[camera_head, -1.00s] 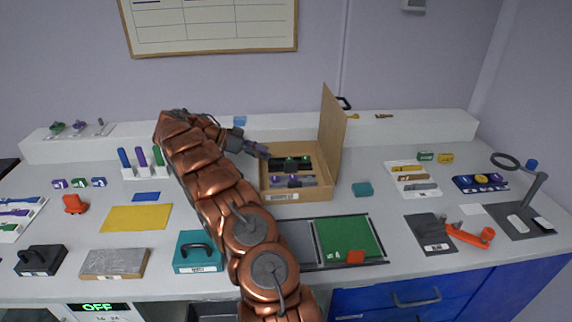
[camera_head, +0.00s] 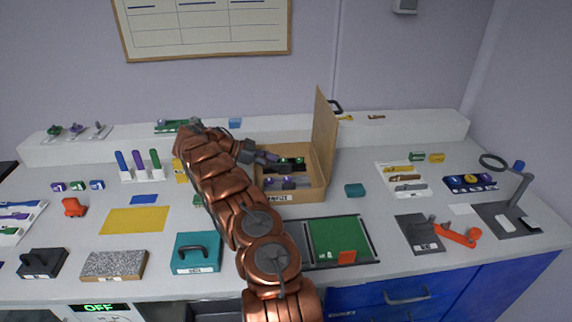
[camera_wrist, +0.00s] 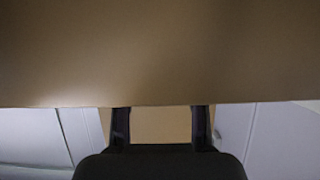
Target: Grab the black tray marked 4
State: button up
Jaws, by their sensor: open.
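The open cardboard box (camera_head: 319,197) stands at the middle of the bench, its lid raised on the right. Inside are dark holders with green and purple parts (camera_head: 286,184); one of them may be the black tray, but I cannot read a 4 on any. My gripper (camera_head: 280,162) reaches in from the left over the back part of the box and partly hides what lies there. In the wrist view my two dark fingers (camera_wrist: 160,125) are apart, with only brown cardboard seen between them. I see nothing held.
The raised box lid (camera_head: 325,140) stands close to the right of my gripper. A teal block (camera_head: 355,190) lies right of the box. A green mat (camera_head: 340,236) lies in front, and a teal case (camera_head: 196,255) at front left. A white ledge (camera_head: 400,128) runs behind.

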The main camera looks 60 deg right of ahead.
aim_at(282, 164)
jog(key=shift+p+x, duration=1)
jog(key=shift+x, duration=0.55)
jog(key=shift+c, duration=0.4)
grip_shut()
